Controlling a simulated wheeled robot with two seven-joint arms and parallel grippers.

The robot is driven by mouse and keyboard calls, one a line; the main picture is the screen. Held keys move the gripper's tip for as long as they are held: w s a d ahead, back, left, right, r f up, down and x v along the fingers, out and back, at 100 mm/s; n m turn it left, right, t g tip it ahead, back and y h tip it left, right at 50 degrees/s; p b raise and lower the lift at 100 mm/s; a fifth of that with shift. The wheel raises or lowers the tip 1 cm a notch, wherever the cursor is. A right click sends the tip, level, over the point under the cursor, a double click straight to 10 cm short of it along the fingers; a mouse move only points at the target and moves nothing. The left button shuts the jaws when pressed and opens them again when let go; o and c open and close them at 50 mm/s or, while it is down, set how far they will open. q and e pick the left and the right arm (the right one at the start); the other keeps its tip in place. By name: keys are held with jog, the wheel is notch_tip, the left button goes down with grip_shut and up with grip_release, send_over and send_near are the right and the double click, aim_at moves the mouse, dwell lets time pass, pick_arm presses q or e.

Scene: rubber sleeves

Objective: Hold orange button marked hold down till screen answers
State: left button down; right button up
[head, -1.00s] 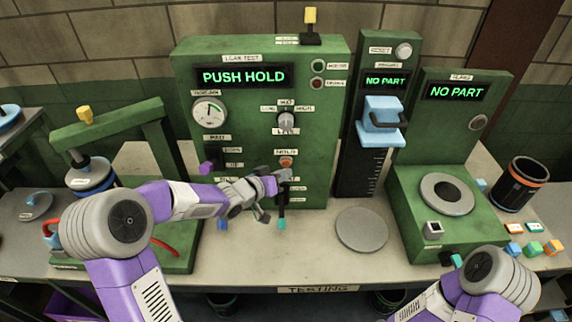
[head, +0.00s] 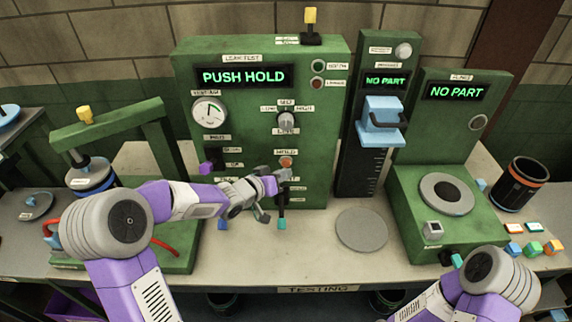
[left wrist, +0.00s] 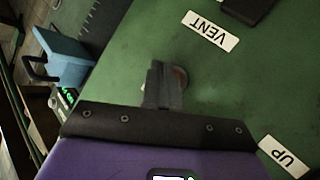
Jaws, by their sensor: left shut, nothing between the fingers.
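The orange button (head: 286,162) is on the front of the green leak test panel (head: 250,135), under a small label I cannot read. The panel's screen (head: 246,76) shows "PUSH HOLD" in green. My left gripper (head: 283,175) is shut and empty, its tips at or just below the button. In the left wrist view, my shut fingers (left wrist: 165,85) cover most of a round reddish-orange button (left wrist: 181,78), whose edge shows beside them. I cannot tell whether they touch or press it.
A dial (head: 209,112), a grey selector knob (head: 286,121) and a purple lever (head: 210,160) are on the same panel. A teal-tipped lever (head: 282,222) hangs below my left gripper. A grey disc (head: 361,229) lies on the bench. Both neighbouring screens read "NO PART".

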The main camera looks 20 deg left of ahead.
pick_arm(q)
jog(key=shift+w+a+p, duration=0.1)
jog(key=shift+w+p, duration=0.25)
jog(key=shift+w, duration=0.1)
jog(key=shift+w+a+p, duration=0.1)
jog(key=shift+w+p, duration=0.2)
dwell(0.6)
dwell(2.5)
jog(key=shift+s+d+b, duration=0.2)
jog(key=shift+s+b, duration=0.15)
jog(key=shift+s, duration=0.4)
jog(key=shift+s+d+b, duration=0.25)
jog(key=shift+s+b, duration=0.05)
jog(key=shift+s, duration=0.5)
jog(key=shift+s+d+b, duration=0.2)
jog(key=shift+s+b, duration=0.05)
jog(key=shift+s, duration=0.55)
jog(key=shift+s+d+b, duration=0.25)
jog(key=shift+s+b, duration=0.05)
jog(key=shift+s, duration=0.5)
